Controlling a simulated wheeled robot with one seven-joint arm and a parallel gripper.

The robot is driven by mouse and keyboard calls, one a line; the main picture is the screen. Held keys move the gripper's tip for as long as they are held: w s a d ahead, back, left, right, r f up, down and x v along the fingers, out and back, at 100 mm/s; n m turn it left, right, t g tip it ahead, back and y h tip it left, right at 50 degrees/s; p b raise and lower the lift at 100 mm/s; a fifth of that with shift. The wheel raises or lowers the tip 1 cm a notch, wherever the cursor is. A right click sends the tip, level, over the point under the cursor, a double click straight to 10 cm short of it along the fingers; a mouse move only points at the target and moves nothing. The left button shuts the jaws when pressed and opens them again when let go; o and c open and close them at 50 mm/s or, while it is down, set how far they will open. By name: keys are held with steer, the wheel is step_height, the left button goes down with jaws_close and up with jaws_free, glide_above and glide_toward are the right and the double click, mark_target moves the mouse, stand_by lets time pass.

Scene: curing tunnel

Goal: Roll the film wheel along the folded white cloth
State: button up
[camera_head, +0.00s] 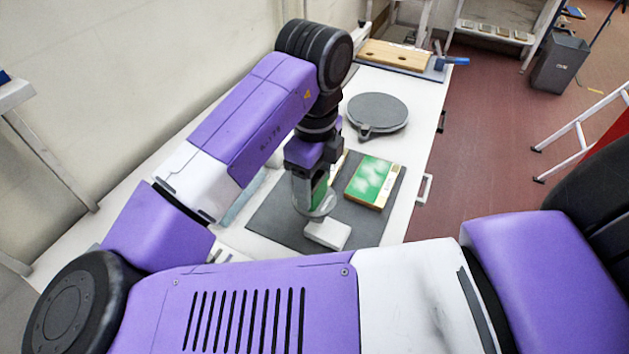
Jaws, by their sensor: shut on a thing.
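My gripper (312,190) points down over the dark mat, on the near side of the green-topped block. It is shut on a pale, rounded thing, which looks like the film wheel (325,207); the fingers and arm hide most of it. The folded white cloth (328,234) lies on the mat just below and in front of the gripper. The wheel's lower edge is close to the cloth's far edge; I cannot tell whether they touch.
The dark mat (372,224) lies on a white bench. A green-topped block (372,181) lies right of the gripper. A round grey plate (377,110) is behind, with a wooden board (396,55) at the far end. The bench's right edge borders red floor.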

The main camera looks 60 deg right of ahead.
steer(key=shift+f+b, duration=0.7)
steer(key=shift+f, duration=0.3)
stand_by(1.8)
